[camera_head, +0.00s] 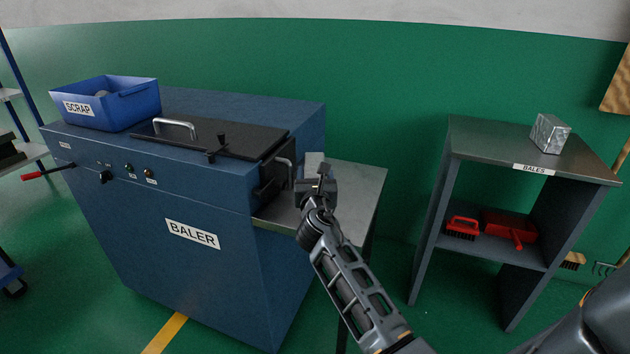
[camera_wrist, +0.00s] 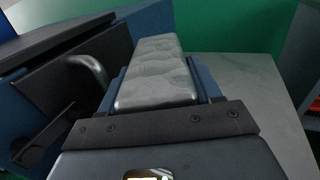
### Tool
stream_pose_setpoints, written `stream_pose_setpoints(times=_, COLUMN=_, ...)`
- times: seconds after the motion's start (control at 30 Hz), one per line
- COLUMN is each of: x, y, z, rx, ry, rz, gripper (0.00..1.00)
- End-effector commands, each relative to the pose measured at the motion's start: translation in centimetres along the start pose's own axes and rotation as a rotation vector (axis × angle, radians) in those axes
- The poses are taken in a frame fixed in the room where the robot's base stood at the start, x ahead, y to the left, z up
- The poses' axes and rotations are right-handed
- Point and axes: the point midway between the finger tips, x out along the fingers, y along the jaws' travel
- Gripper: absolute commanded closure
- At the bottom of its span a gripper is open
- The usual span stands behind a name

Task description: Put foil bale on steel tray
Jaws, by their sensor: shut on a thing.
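My gripper (camera_head: 316,178) is at the right side of the baler, over the flat grey steel tray (camera_head: 361,190) there. In the wrist view its two blue fingers stand on either side of a dull silver, crinkled foil bale (camera_wrist: 155,72), and the gripper is shut on it. The bale shows only as a small pale block (camera_head: 314,159) in the head view, partly behind the gripper. The steel tray also shows in the wrist view (camera_wrist: 256,95), right of the bale. I cannot tell whether the bale touches the tray.
The blue baler (camera_head: 150,210) has a black lid (camera_head: 210,138) and a dark side door (camera_head: 275,172) with a handle, close left of my gripper. A blue scrap bin (camera_head: 125,108) stands on top. Another silver bale (camera_head: 549,134) rests on the bales stand (camera_head: 478,137) at right.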

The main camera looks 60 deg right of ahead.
Motion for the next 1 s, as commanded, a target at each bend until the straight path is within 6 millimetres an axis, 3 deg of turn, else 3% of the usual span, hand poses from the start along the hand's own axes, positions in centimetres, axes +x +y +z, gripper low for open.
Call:
stream_pose_setpoints(times=0.4, x=0.01, y=0.04, z=-0.51, rx=-0.001, ry=-0.001, rz=0.001, gripper=0.78)
stream_pose_setpoints(times=0.43, x=0.0, y=0.03, z=-0.52, rx=-0.001, ry=0.0, rz=0.001, gripper=0.35)
stream_pose_setpoints(times=0.7, x=0.0, y=0.02, z=-0.47, rx=-0.001, ry=0.0, rz=0.001, gripper=0.12)
stream_pose_setpoints(times=1.0, x=-0.07, y=-0.01, z=-0.01, rx=0.0, ry=0.0, rz=0.001, gripper=0.12)
